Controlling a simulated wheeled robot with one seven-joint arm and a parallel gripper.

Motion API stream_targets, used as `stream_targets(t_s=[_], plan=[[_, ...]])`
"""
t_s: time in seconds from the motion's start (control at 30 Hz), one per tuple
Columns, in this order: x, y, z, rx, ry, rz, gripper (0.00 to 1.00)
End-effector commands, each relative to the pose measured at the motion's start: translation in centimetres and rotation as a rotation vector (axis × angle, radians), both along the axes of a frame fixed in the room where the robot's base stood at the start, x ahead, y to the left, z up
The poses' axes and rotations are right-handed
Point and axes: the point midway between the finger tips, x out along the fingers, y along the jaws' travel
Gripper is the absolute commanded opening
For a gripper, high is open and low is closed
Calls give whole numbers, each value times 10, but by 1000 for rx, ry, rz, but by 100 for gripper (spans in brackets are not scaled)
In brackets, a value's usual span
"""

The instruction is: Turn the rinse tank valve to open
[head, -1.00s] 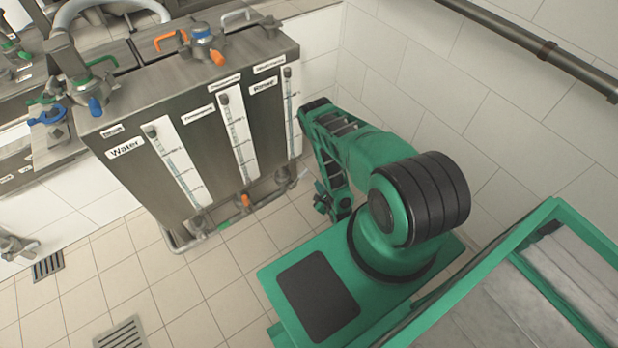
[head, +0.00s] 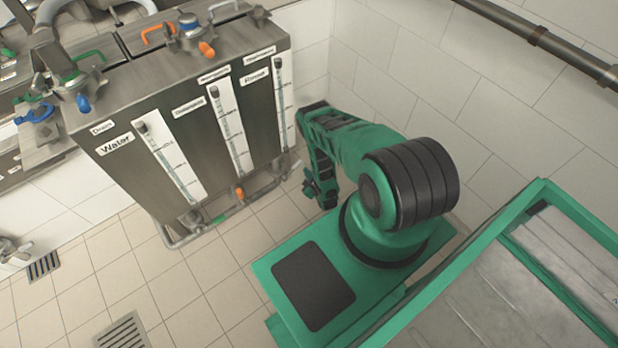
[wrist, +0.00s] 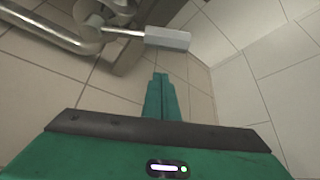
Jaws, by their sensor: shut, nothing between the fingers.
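The steel tank (head: 90,165) stands at the left in the head view, with sections labelled Water, a blurred middle label and Rinse (head: 255,76). Low under the Rinse section, the valve area (head: 284,165) is small and partly unclear. In the wrist view, a valve on a pipe has a light grey lever handle (wrist: 167,38) pointing right. My gripper (wrist: 160,76) is shut and empty, its fingertips just below the lever in that picture and apparently apart from it. In the head view my arm hangs right of the tank's lower corner; the fingertips are not clear there.
Pipes (wrist: 50,28) run beside the valve in the wrist view. A green-handled valve (head: 218,218) and an orange-handled valve (head: 239,193) sit further left along the tank's bottom. White tiled wall (head: 400,80) is close behind my arm. Tiled floor (head: 180,290) is open in front.

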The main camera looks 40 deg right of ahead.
Motion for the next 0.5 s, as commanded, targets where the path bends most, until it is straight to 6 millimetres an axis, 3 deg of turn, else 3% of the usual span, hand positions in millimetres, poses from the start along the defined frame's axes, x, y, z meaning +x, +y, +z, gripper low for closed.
stream_targets(t_s=[0.5], plan=[[5, 15, 26, -1, 0, 0, 0]])
